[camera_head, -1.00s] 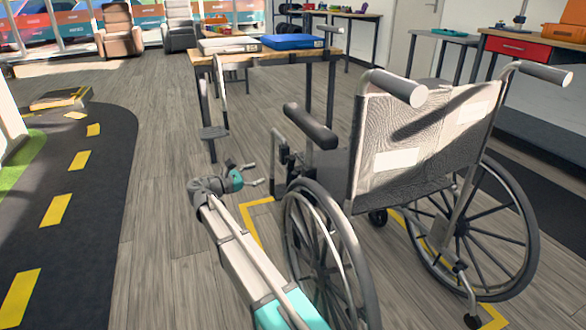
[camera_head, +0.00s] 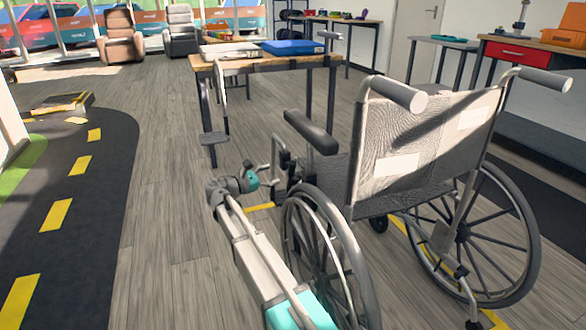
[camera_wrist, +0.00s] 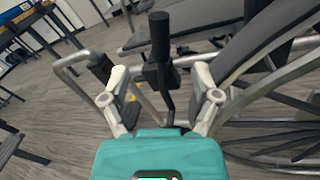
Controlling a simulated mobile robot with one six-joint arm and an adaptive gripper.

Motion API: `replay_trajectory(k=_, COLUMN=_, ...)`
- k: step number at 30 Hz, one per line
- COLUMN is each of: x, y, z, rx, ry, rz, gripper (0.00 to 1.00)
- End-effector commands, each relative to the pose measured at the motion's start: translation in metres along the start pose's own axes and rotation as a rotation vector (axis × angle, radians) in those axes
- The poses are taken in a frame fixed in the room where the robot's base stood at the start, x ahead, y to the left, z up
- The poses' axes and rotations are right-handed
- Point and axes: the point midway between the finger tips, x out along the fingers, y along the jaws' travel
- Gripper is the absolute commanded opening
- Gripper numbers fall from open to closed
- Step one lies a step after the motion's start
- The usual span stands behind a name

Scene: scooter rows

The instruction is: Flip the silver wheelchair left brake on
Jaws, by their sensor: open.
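The silver wheelchair (camera_head: 425,145) stands on the right in the head view, seen from behind, with its left wheel (camera_head: 325,245) nearest my arm. In the wrist view the left brake lever (camera_wrist: 160,38) is a black upright grip on a dark bracket. It shows between and beyond my fingertips. My gripper (camera_wrist: 162,88) is open, with one finger on each side of the lever's line; I cannot tell whether either finger touches it. In the head view my gripper (camera_head: 264,172) is beside the front of the left wheel, and the brake is partly hidden there.
The wheel spokes and rim (camera_wrist: 275,105) are close to the right finger. A silver frame tube (camera_wrist: 85,58) curves by the left finger. A wooden table (camera_head: 270,62) stands ahead. The floor left of my arm is clear.

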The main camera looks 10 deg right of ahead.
Motion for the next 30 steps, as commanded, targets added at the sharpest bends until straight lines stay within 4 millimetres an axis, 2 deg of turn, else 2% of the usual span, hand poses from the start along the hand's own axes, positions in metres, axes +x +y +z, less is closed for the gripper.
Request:
replay_trajectory(k=9, x=0.051, y=0.0, z=0.0, rx=0.0, ry=-0.001, rz=-0.002, gripper=0.79)
replay_trajectory(k=15, x=0.074, y=0.0, z=0.0, rx=0.0, ry=-0.001, rz=-0.002, gripper=0.79)
replay_trajectory(k=21, x=0.085, y=0.0, z=0.0, rx=0.0, ry=0.0, rz=-0.001, gripper=0.79)
replay_trajectory(k=30, x=0.086, y=-0.001, z=0.0, rx=0.0, ry=0.0, rz=-0.001, gripper=0.79)
